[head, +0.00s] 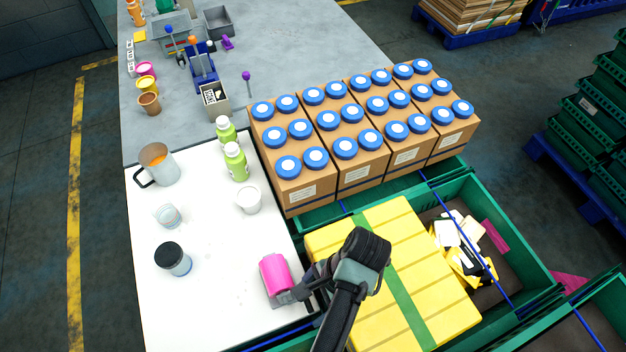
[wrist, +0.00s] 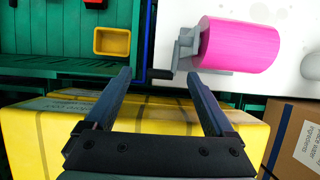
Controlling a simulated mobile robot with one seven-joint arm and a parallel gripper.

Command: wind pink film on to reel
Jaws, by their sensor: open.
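A roll of pink film (head: 276,272) sits on a grey reel holder at the front right of the white board. It also shows large in the wrist view (wrist: 238,45). A grey bracket (wrist: 186,48) stands at the roll's left end in the wrist view, with a dark crank handle (wrist: 160,74) sticking out from it. My gripper (wrist: 157,76) is open, and the handle appears between its fingertips. I cannot tell whether the fingers touch it. In the head view my gripper (head: 302,294) is just right of the roll, partly hidden by my arm.
Yellow stacked blocks (head: 408,235) with a green band lie under my arm in a green crate (head: 535,262). Brown cartons with blue lids (head: 345,170) stand behind.

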